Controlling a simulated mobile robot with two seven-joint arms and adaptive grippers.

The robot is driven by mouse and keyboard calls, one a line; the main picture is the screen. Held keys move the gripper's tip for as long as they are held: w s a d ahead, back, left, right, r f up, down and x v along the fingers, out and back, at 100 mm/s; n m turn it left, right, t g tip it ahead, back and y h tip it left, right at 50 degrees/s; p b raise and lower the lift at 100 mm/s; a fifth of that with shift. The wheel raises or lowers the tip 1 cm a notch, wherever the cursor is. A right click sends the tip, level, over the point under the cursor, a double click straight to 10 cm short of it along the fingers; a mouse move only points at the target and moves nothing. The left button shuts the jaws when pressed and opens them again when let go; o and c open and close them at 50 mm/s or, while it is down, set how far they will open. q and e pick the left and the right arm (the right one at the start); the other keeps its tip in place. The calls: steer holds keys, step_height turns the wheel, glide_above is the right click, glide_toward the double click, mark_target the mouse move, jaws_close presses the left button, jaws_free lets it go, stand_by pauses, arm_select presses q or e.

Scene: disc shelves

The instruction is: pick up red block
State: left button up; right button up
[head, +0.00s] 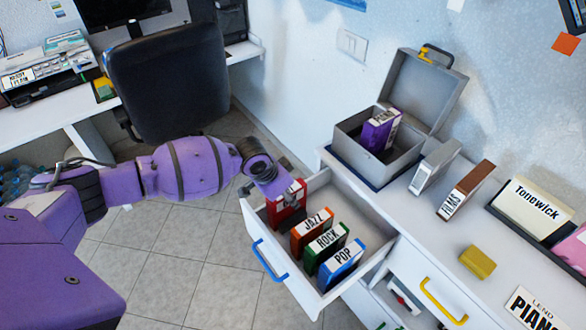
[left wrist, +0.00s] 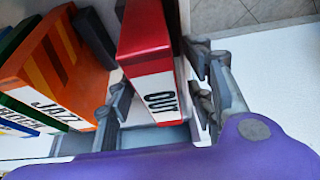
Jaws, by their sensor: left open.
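The red block (head: 289,212) stands upright in the open drawer, at its far left end. In the left wrist view the red block (left wrist: 147,32) has a white label reading "OUT". My left gripper (head: 284,184) is over the drawer's left corner, at the top of the red block, and hides part of it. In the left wrist view my left gripper (left wrist: 150,75) is open, with one finger on each side of the block. Whether the fingers touch it, I cannot tell. My right gripper is not in view.
An orange JAZZ case (head: 312,232), a green ROCK case (head: 332,250) and a blue POP case (head: 342,267) stand beside the block in the drawer (head: 350,210). A grey box (head: 356,130) holding a purple case sits on the counter. A black chair (head: 170,80) is behind my arm.

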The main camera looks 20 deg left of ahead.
arm_select(q)
steer(key=shift+c, duration=0.3)
steer(key=c, duration=1.1)
jaws_close()
